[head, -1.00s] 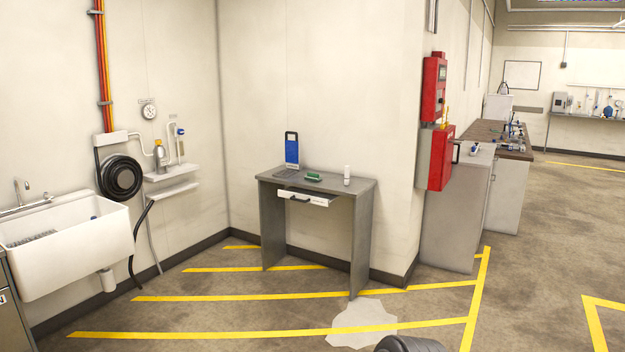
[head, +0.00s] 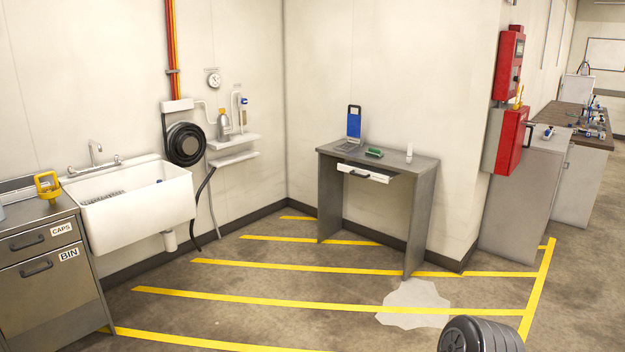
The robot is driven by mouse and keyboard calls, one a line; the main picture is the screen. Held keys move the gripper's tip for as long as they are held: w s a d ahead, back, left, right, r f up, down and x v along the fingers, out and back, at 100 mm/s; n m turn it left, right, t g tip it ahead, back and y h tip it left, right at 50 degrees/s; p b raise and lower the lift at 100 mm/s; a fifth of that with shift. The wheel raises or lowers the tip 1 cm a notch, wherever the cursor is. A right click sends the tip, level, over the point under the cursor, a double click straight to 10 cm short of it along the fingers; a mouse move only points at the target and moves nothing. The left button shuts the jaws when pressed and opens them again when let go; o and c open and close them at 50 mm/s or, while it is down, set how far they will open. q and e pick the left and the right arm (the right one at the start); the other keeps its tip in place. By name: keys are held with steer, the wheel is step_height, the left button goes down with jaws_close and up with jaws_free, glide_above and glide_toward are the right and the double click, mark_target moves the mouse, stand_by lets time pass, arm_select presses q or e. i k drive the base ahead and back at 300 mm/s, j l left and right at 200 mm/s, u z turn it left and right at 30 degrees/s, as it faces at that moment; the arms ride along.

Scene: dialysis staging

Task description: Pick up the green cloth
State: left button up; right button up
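A small green item (head: 374,152), which looks like the green cloth, lies on top of the grey desk (head: 415,166) against the wall. It is too small to make out its folds. A blue upright holder (head: 354,121) stands to its left and a small white bottle (head: 409,152) to its right. Neither of my grippers is in view.
The desk's white-fronted drawer (head: 364,174) stands slightly open. A white sink (head: 135,213) and a steel cabinet (head: 45,275) are at the left. A pale floor patch (head: 412,303) and a dark ribbed cylinder (head: 480,336) are in front of the desk.

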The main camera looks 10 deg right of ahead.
mark_target(377, 154)
steer(key=i+l+z, duration=0.3)
steer(key=i, duration=0.95)
steer(key=i+l+z, duration=0.1)
steer(key=i+z, duration=0.2)
steer(key=i, duration=0.95)
steer(key=i+u, duration=0.15)
steer(key=i, duration=0.4)
steer(key=i+l+u, duration=0.15)
steer(key=i, duration=0.4)
steer(key=i+l+u, duration=0.15)
steer(key=i, duration=0.4)
steer(key=i+l+u, duration=0.15)
steer(key=i+l, duration=0.15)
steer(key=i, duration=0.2)
steer(key=i+l+u, duration=0.15)
steer(key=i+l, duration=0.15)
steer(key=i, duration=0.2)
